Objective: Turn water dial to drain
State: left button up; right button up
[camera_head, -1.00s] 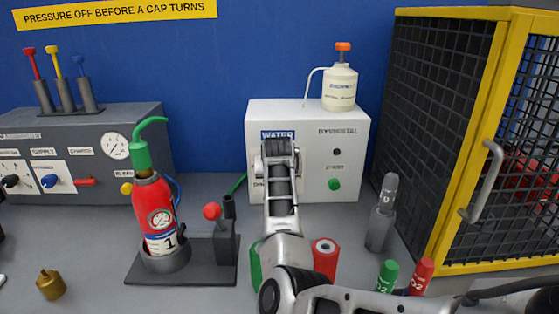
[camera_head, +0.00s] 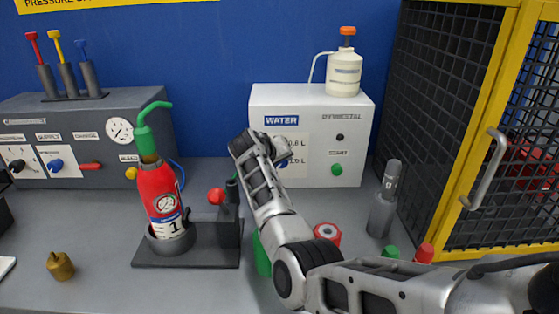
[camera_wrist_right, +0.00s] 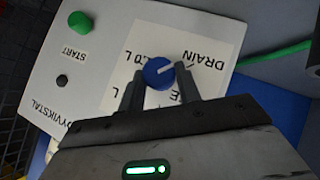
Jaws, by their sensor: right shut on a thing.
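The blue water dial (camera_wrist_right: 157,73) is on the white dispenser box (camera_head: 354,130), under the WATER label (camera_head: 281,121). In the wrist view its white pointer line aims toward the DRAIN lettering (camera_wrist_right: 205,60). My right gripper (camera_wrist_right: 160,80) is shut on the dial, one dark finger on each side. In the head view my right gripper (camera_head: 284,158) is at the front of the box and hides most of the dial and part of its printed scale. My left gripper is not in view.
A green START button (camera_head: 336,170) is right of the dial. A white bottle (camera_head: 343,75) stands on the box. A red extinguisher (camera_head: 160,195) stands in a dark holder at left. A yellow-framed mesh cage (camera_head: 450,130) is at right. Red and green cylinders stand near my right arm.

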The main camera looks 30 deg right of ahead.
jog(key=o, duration=1)
jog(key=shift+c, duration=0.2)
jog(key=b+v, duration=0.1)
jog(key=v, duration=1.5)
jog(key=shift+b, duration=0.3)
jog(key=shift+s, duration=0.1)
